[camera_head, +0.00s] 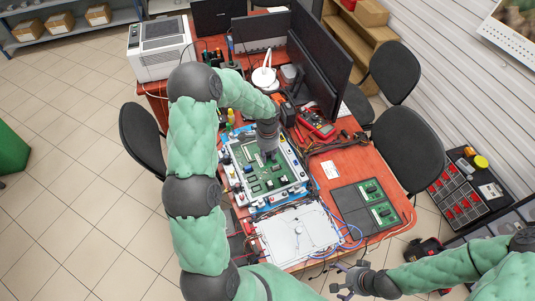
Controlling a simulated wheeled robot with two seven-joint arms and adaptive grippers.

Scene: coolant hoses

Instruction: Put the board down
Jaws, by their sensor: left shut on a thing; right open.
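A green circuit board (252,181) lies within a white frame (299,176) on the red-topped table (342,163). My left gripper (270,155) points down at the upper right part of the board and is shut on it. Its fingertips are small and partly hidden by the wrist. I cannot tell whether the board touches the surface beneath it. My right gripper (350,279) is open and empty, in front of the table's near edge.
A white plate (282,233) lies in front of the frame, with blue hoses beside it. A dark panel with green boards (366,206) lies to the right. Monitors (319,68) and tools crowd the back. Chairs (409,148) stand around the table.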

